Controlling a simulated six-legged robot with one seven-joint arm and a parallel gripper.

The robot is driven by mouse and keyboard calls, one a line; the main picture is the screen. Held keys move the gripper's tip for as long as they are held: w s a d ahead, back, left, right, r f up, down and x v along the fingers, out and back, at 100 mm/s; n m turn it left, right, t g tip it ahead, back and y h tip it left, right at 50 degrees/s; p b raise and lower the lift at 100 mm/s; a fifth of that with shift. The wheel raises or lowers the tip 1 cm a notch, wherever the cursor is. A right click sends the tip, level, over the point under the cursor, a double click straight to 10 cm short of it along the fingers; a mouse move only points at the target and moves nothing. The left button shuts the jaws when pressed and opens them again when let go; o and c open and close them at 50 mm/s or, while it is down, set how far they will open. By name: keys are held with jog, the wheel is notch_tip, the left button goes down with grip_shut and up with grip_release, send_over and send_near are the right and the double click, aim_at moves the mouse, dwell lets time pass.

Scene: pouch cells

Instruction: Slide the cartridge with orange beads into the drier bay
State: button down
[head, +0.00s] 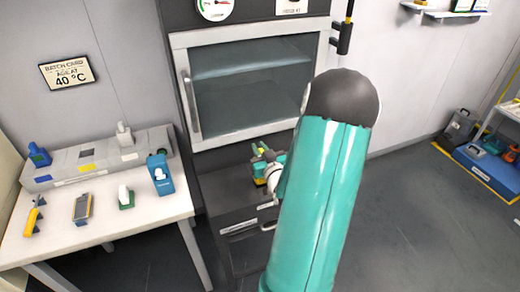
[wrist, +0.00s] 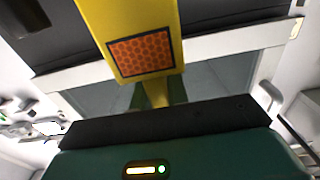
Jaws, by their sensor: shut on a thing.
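The cartridge (wrist: 128,20) is yellow, with a dark-framed window of orange beads (wrist: 142,52), and fills the upper middle of the wrist view. My gripper (wrist: 157,92) is shut on its narrow yellow stem, with a dark green finger on each side. In the head view, my gripper (head: 264,160) is in front of the cabinet, just below its glass door, partly hidden by my arm. The cartridge is small there and hard to make out. I cannot tell which opening is the drier bay.
The glass-doored cabinet (head: 182,42) stands behind my arm, with a dark drawer unit (head: 238,205) below. A white table (head: 100,228) at left bears a yellow-handled tool (head: 34,215), a blue holder (head: 160,175) and a grey rack (head: 70,175). Floor at right is clear up to a blue platform (head: 480,168).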

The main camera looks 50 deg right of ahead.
jog(key=shift+f, duration=3.15)
jog(key=c, duration=1.3)
grip_release()
jog(key=shift+s, duration=0.1)
